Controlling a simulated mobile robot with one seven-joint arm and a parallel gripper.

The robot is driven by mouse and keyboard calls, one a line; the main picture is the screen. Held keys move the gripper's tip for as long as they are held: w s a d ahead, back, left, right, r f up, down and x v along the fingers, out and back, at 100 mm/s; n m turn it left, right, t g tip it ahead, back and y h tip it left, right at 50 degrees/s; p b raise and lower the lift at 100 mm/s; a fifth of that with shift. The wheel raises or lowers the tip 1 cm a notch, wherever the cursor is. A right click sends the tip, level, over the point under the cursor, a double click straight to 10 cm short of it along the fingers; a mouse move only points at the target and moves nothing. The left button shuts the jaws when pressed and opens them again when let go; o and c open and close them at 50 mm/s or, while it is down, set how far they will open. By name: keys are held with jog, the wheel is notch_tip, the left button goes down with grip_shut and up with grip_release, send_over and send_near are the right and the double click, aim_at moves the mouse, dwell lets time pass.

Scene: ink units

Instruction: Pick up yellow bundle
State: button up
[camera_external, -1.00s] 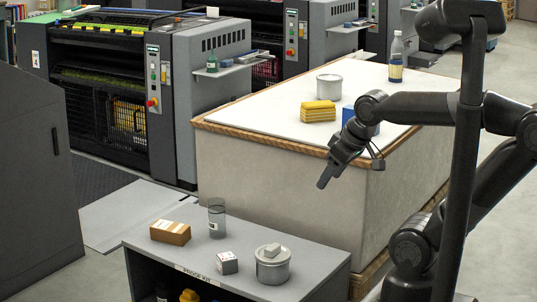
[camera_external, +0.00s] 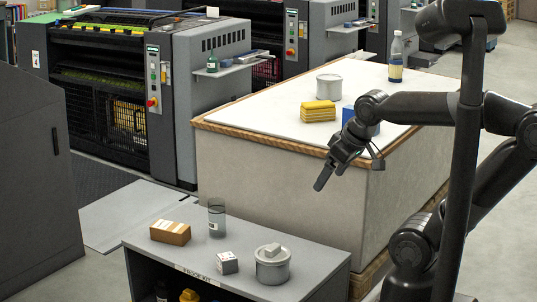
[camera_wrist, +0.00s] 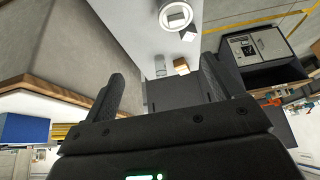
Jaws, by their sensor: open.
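The yellow bundle (camera_external: 318,111) is a stack of folded yellow layers lying on the white-topped table (camera_external: 265,110), near its front edge. In the wrist view a small part of the yellow bundle (camera_wrist: 60,133) shows at the left, beside a blue box (camera_wrist: 25,130). My gripper (camera_external: 326,180) hangs in front of the table's front face, lower than the bundle and to its right, apart from it. In the wrist view the two fingers of my gripper (camera_wrist: 160,90) stand well apart with nothing between them.
The blue box (camera_external: 361,121) stands right of the bundle, partly behind my arm. A low grey cabinet (camera_external: 190,262) in front holds a brown box, a jar, a small carton and a lidded can.

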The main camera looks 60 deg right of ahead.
jog(key=shift+o, duration=1.4)
jog(key=w+d+r+m+h, duration=0.2)
jog(key=w+d+r, duration=0.4)
jog(key=w, duration=0.4)
jog(key=m+g, duration=0.2)
jog(key=m, duration=0.4)
send_near(318, 107)
jog(key=shift+h, duration=0.4)
jog(key=x, duration=1)
jog(key=shift+w+a+f, duration=0.1)
jog(key=shift+a+f, duration=0.05)
jog(key=shift+f, duration=0.2)
jog(key=shift+c, duration=0.6)
